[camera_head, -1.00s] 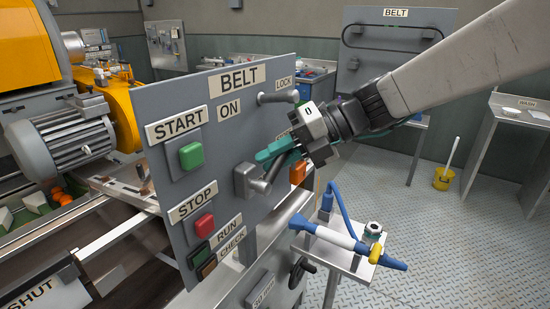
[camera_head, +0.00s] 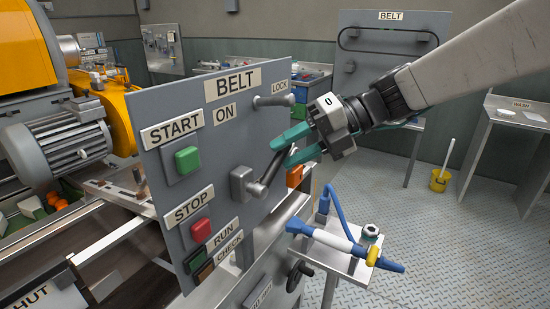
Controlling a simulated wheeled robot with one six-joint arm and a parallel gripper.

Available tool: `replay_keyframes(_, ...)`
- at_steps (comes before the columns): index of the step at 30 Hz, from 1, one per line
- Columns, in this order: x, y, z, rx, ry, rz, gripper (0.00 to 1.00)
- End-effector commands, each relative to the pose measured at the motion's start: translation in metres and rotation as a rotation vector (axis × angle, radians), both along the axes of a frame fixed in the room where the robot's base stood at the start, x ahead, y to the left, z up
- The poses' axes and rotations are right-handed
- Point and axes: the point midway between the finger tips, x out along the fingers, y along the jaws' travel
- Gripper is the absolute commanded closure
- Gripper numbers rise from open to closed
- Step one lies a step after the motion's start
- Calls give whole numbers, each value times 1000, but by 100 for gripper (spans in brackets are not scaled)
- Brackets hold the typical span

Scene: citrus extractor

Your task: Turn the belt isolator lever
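The belt isolator lever is a grey hub (camera_head: 241,184) with a dark bar handle (camera_head: 269,172), low on the right part of the grey BELT panel (camera_head: 174,220). The handle slants up and to the right from the hub. My gripper (camera_head: 282,154) has teal fingers and comes in from the right. Its fingers are spread apart, with the handle's upper end at the gap between their tips. I cannot tell whether either finger touches the handle.
The panel carries a green START button (camera_head: 188,160), a red STOP button (camera_head: 202,230) and a LOCK peg (camera_head: 273,100) above my gripper. An orange part (camera_head: 295,176) sits just below the fingers. A small stand (camera_head: 340,262) with a blue-and-white tool is at lower right.

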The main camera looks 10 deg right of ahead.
Motion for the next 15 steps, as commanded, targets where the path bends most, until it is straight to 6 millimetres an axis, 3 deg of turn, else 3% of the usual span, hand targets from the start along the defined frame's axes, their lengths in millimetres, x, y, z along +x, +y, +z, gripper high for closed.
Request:
replay_keyframes(6, 0, -26, 14, -1, 0, -2, 61)
replay_keyframes(15, 0, -31, 17, 0, 1, 0, 61)
